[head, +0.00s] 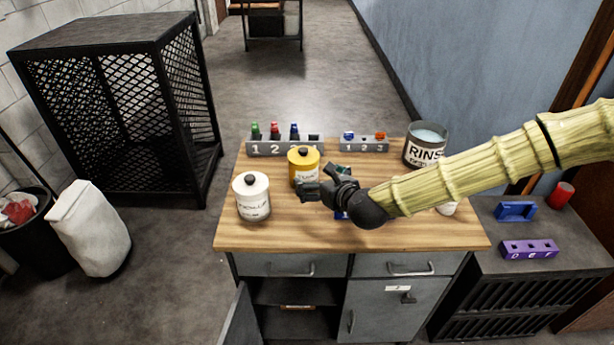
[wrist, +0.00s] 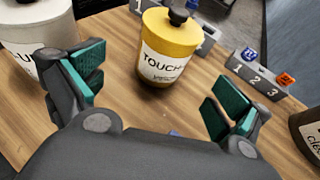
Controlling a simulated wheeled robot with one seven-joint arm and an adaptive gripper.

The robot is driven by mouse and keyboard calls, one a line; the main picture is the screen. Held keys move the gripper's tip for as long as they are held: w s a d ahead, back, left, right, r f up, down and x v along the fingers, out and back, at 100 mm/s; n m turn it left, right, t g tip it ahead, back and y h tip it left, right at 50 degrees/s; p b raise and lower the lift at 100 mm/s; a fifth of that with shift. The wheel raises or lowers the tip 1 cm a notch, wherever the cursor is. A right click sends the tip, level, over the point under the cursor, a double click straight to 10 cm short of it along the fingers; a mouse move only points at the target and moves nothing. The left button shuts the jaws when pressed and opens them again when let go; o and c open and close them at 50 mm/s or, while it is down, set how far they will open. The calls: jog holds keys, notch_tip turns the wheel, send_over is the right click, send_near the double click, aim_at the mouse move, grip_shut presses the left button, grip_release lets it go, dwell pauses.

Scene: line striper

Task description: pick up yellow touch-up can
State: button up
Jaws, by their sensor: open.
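The yellow touch-up can (head: 302,163) stands upright on the wooden bench top (head: 400,233), with a black knob on its lid and a white label. In the wrist view the can (wrist: 168,47) is ahead of my gripper, between the lines of its fingers but beyond the tips. My gripper (head: 325,182) is just in front and to the right of the can in the head view, covering its lower right part. In the wrist view my gripper (wrist: 157,90) is open and empty, with green pads apart.
A white can (head: 252,197) stands left of the yellow one. Numbered racks (head: 284,147) (head: 362,146) stand behind. A rinse pot (head: 425,146) is at the back right. A lower cabinet at right holds a purple block (head: 528,250). The bench's front left is clear.

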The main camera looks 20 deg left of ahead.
aim_at(310, 176)
jog(key=shift+w+f+b, duration=0.4)
jog(key=shift+f+b, duration=0.05)
jog(key=shift+f, duration=0.4)
jog(key=shift+p+x, duration=0.6)
jog(key=shift+x, duration=2.1)
jog(key=shift+w+a+p, duration=0.2)
jog(key=shift+w+p, duration=0.1)
jog(key=shift+w, duration=0.05)
jog(key=shift+p+x, duration=0.7)
jog(key=shift+x, duration=1.55)
jog(key=shift+d+f, duration=0.1)
jog(key=shift+f, duration=0.05)
jog(key=shift+c, duration=0.2)
jog(key=c, duration=1.4)
